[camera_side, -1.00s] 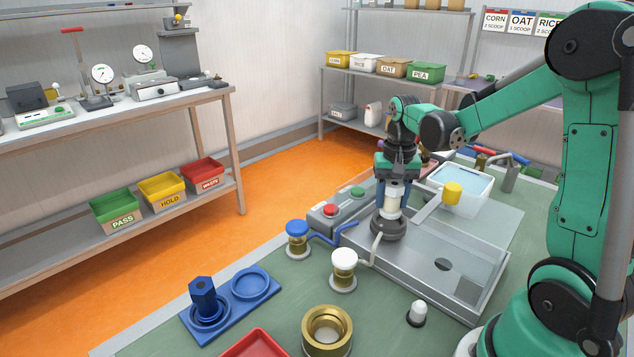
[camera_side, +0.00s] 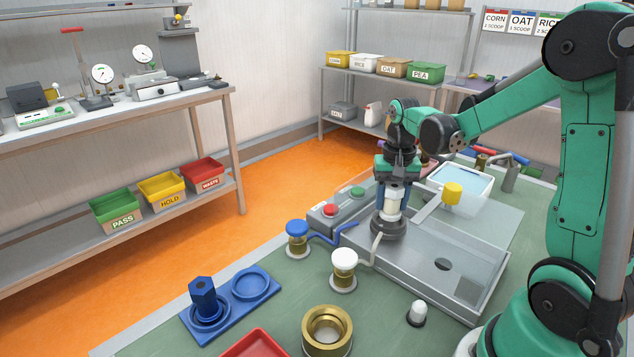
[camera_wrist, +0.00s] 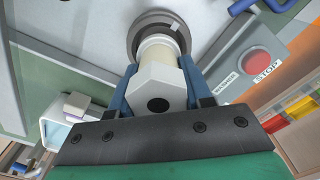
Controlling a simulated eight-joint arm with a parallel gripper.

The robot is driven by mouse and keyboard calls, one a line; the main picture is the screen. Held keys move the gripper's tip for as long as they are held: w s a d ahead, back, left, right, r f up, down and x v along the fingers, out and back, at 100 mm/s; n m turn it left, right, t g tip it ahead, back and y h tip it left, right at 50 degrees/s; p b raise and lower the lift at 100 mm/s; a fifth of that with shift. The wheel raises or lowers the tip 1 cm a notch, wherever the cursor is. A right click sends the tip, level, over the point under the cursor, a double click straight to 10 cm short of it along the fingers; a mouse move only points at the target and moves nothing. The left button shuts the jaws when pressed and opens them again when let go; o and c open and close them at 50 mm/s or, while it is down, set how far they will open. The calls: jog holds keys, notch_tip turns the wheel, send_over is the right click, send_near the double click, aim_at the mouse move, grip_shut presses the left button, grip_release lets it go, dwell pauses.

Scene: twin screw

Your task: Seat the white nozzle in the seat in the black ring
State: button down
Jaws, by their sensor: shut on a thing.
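The white nozzle (camera_side: 392,202) is upright between the fingers of my gripper (camera_side: 391,208), which is shut on it. In the wrist view the nozzle (camera_wrist: 158,85) shows its hexagonal top with a dark hole, and the blue fingers of my gripper (camera_wrist: 160,92) press on both sides. The black ring (camera_side: 389,230) is directly below the nozzle, and it also shows in the wrist view (camera_wrist: 138,30) around the nozzle's lower end. The nozzle's lower end meets the ring's opening; how deep it sits is hidden.
A clear-walled tray (camera_side: 455,265) lies right of the ring. A control box with a red stop button (camera_side: 330,210) stands to its left. White-capped (camera_side: 344,262) and blue-capped (camera_side: 297,230) valves, a blue fixture (camera_side: 230,302) and a brass ring (camera_side: 327,328) are nearer the camera.

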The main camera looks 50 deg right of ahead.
aim_at(394, 184)
jog(key=shift+f, duration=0.45)
jog(key=shift+f, duration=0.35)
dwell(0.4)
grip_release()
dwell(0.6)
jog(key=shift+r, duration=3.45)
